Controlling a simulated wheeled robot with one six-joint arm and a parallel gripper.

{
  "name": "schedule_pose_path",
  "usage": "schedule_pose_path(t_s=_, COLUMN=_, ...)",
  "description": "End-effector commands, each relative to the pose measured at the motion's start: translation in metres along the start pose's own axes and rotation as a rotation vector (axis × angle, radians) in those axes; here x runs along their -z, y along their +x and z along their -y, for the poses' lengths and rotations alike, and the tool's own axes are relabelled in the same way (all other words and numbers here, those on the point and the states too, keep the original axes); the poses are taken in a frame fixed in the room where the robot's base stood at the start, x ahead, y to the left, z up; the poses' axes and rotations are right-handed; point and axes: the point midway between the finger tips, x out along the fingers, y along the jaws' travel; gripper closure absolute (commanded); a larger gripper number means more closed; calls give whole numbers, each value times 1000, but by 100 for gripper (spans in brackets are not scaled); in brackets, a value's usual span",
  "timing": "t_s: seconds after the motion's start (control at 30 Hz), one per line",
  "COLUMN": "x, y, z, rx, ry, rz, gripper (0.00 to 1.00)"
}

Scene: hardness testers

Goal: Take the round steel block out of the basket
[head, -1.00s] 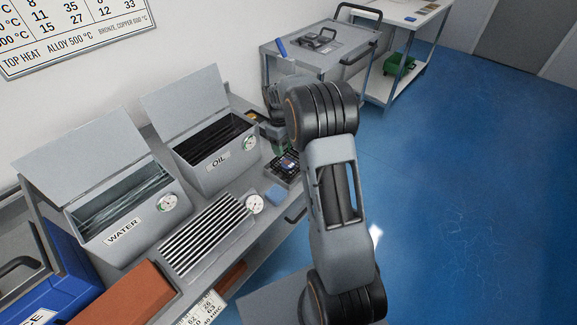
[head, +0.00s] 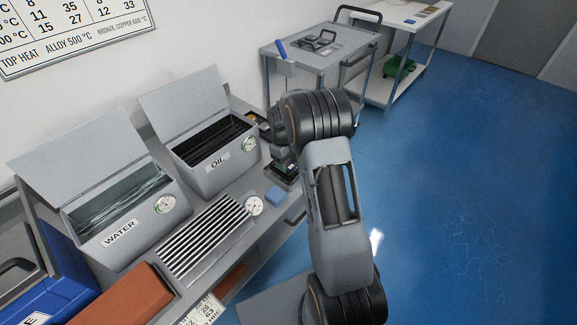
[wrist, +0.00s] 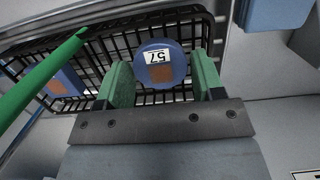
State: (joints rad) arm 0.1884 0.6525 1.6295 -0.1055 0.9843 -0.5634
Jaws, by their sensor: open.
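My gripper (wrist: 161,70) is open, with one green finger on each side of the block. I cannot tell whether the fingers touch it. In the head view the basket (head: 280,174) is on the bench right of the oil tank, mostly hidden behind my gripper and arm.
Another blue block (wrist: 65,82) with a brown square is at the basket's left. A green rod (wrist: 40,75) crosses the basket's left side.

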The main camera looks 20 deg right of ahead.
Motion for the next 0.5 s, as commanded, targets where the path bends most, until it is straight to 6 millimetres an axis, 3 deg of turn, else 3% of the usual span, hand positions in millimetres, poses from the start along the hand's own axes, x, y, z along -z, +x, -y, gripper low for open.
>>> schedule_pose_path(t_s=0.07, x=0, y=0, z=0, rx=0, ry=0, rz=0, gripper=44)
schedule_pose_path(t_s=0.4, x=0, y=0, z=0, rx=0, ry=0, rz=-1, gripper=76)
schedule_pose_path(t_s=0.5, x=0, y=-1, z=0, rx=-1, ry=0, rz=-1, gripper=77)
